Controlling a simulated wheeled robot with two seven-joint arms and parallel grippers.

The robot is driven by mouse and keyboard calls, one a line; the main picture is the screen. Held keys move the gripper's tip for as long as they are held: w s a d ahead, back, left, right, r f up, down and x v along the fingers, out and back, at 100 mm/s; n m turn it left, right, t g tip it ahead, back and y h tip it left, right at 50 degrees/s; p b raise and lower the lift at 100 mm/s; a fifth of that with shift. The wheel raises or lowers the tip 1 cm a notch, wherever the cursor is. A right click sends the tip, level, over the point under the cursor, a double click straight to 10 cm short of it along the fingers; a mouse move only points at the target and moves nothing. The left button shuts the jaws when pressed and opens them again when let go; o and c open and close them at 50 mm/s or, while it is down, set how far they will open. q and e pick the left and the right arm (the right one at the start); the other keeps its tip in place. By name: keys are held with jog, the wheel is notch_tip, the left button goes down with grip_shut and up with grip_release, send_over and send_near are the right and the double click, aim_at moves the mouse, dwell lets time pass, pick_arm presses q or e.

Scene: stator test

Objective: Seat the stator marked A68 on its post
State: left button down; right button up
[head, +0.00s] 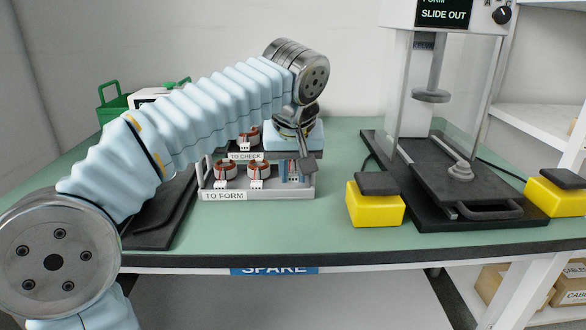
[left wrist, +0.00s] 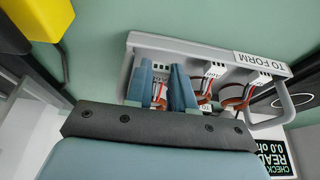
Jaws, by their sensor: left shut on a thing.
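My left gripper (head: 294,170) reaches down into the grey tray labelled TO FORM (head: 265,194), at its right end. In the left wrist view its blue fingers (left wrist: 162,78) are shut on a stator (left wrist: 159,94) with red windings, which is partly hidden between them. Two more stators, (head: 227,172) and (head: 260,171), stand in the tray to the left. A small post (head: 460,171) stands on the dark slide of the forming machine (head: 450,190). My right gripper is out of view.
Behind the tray is a TO CHECK rack (head: 245,156) with a stator on it. Yellow boxes with dark tops, (head: 375,208) and (head: 556,196), flank the machine. A green crate (head: 112,105) is at the back left.

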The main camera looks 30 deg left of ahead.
pick_arm(q)
jog(key=shift+f+b, duration=0.3)
jog(key=shift+f, duration=0.25)
jog(key=c, duration=1.1)
grip_release()
jog(key=shift+r+p, duration=2.45)
jog(key=shift+r, duration=0.05)
jog(key=shift+o, duration=0.2)
